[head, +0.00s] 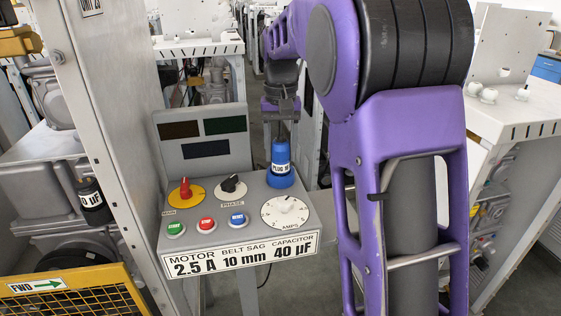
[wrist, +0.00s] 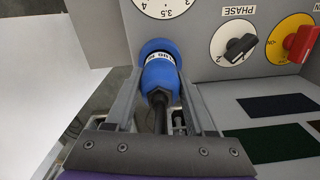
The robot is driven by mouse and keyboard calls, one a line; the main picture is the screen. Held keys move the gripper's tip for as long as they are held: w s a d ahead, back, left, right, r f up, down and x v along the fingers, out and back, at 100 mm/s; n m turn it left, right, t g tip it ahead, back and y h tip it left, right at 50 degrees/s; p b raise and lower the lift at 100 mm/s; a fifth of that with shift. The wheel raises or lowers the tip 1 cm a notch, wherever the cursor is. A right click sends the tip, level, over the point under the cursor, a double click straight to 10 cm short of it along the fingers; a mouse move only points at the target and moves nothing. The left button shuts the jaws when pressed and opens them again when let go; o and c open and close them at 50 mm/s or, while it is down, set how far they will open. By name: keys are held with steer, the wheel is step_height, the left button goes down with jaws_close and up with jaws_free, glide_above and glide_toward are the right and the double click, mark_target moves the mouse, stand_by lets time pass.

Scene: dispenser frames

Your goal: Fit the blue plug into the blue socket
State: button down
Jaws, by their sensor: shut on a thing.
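The blue plug (head: 281,155), with a white label, stands upright at the back right corner of the grey control box. Directly below it is the blue socket (head: 281,181), a round blue collar on the box top. In the wrist view the plug (wrist: 160,74) lines up with the socket's ring (wrist: 154,46) and appears to meet it; how deep it sits is hidden. My gripper (wrist: 157,92) is shut on the plug, with one finger on each side. In the head view my gripper (head: 282,112) is above the plug, partly in shadow.
The control box (head: 165,238) carries a red knob (head: 185,190), a black phase knob (head: 231,183), an amps dial (head: 285,212) and several push buttons close to the socket. An upright panel (head: 205,140) rises behind. A metal post (head: 100,110) stands at left.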

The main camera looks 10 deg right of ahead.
mark_target(282, 165)
step_height(282, 165, down, 2)
steer(key=shift+f, duration=0.25)
steer(key=shift+s+f+b, duration=0.2)
steer(key=shift+f+b, duration=0.2)
steer(key=shift+f, duration=0.35)
steer(key=shift+c, duration=1.3)
jaws_free()
steer(key=r+p, duration=0.1)
steer(key=r, duration=0.5)
steer(key=r+p, duration=0.2)
steer(key=r, duration=0.5)
steer(key=shift+w+r, duration=0.2)
steer(key=shift+r, duration=0.1)
